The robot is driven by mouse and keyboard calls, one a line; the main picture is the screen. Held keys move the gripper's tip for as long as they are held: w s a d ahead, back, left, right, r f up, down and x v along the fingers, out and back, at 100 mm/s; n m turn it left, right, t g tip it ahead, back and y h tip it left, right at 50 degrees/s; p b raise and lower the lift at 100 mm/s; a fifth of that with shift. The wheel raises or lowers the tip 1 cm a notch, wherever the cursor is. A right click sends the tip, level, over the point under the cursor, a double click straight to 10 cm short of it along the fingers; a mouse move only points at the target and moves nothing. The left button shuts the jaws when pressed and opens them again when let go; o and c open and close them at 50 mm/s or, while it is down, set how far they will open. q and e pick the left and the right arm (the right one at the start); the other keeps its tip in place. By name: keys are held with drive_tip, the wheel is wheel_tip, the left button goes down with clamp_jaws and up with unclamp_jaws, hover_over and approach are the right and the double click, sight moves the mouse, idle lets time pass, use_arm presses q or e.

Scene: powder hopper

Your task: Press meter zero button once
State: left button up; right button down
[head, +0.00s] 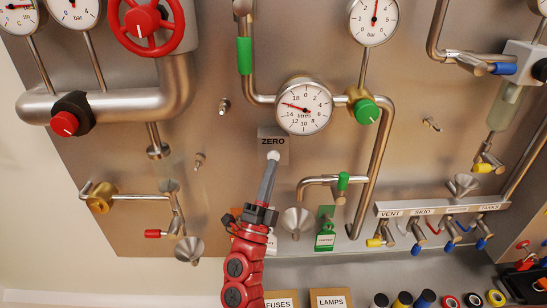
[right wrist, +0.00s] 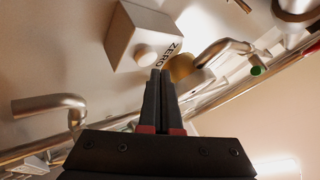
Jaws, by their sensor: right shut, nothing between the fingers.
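The meter (head: 304,106) is a round white dial marked in litres, with a red needle. Below it is a grey box labelled ZERO (head: 273,141) with a round white zero button (head: 273,155). My right gripper (head: 271,163) is shut and empty, its fingertips at the button's lower edge in the head view. In the right wrist view the box (right wrist: 131,37) and button (right wrist: 146,55) show just beyond the fingertips (right wrist: 160,72). I cannot tell whether the tips touch the button. My left gripper is not in view.
A green knob (head: 366,111) is right of the meter. A green-handled tap (head: 343,181) and a funnel (head: 297,221) are to the right of my right gripper.

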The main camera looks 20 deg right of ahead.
idle(0.4)
drive_tip(key=shift+w+d, duration=0.1)
drive_tip(key=shift+w, duration=0.3)
drive_tip(key=shift+w+d+b, duration=0.1)
drive_tip(key=shift+w+b, duration=0.25)
drive_tip(key=shift+b, duration=0.15)
idle(0.4)
drive_tip(key=shift+s, duration=0.15)
drive_tip(key=shift+s+a, duration=0.2)
drive_tip(key=shift+s, duration=0.45)
drive_tip(key=s, duration=0.2)
drive_tip(key=s+a+p, duration=0.1)
drive_tip(key=s, duration=0.1)
drive_tip(key=shift+s+a, duration=0.2)
drive_tip(key=shift+s, duration=0.2)
drive_tip(key=shift+d, duration=0.1)
idle(0.6)
